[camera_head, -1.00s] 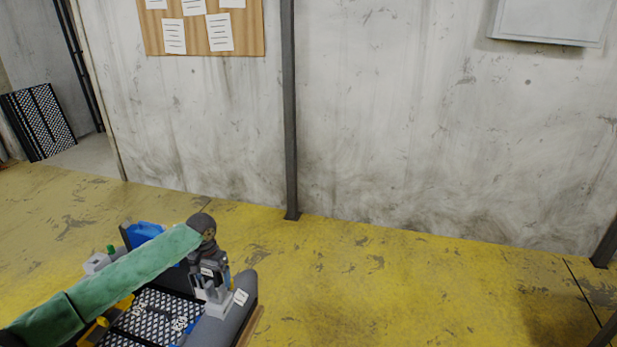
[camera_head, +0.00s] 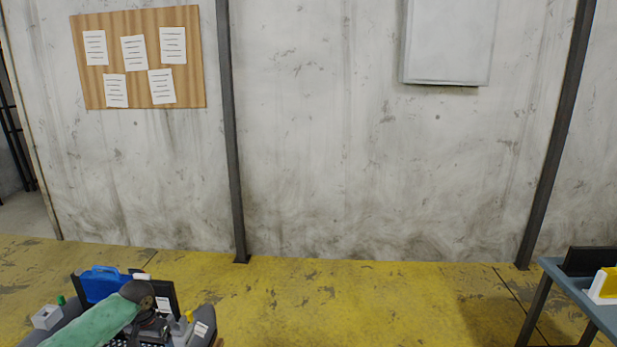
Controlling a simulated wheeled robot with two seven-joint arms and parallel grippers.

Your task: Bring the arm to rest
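My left arm, in a green sleeve, comes in at the bottom left. My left gripper (camera_head: 150,333) hangs below its dark rounded wrist, over a small grey inflatable boat (camera_head: 205,316). The gripper's fingers are mostly hidden behind the wrist and cut by the lower edge, so I cannot tell whether they are open or shut. My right arm and gripper are not in view.
In the boat are a blue container (camera_head: 101,285) and a pale grey box (camera_head: 46,317) with a green knob. A blue-grey table (camera_head: 560,278) with a dark box and a yellow-white item stands at the right. Yellow floor (camera_head: 370,310) between is clear. A concrete wall stands behind.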

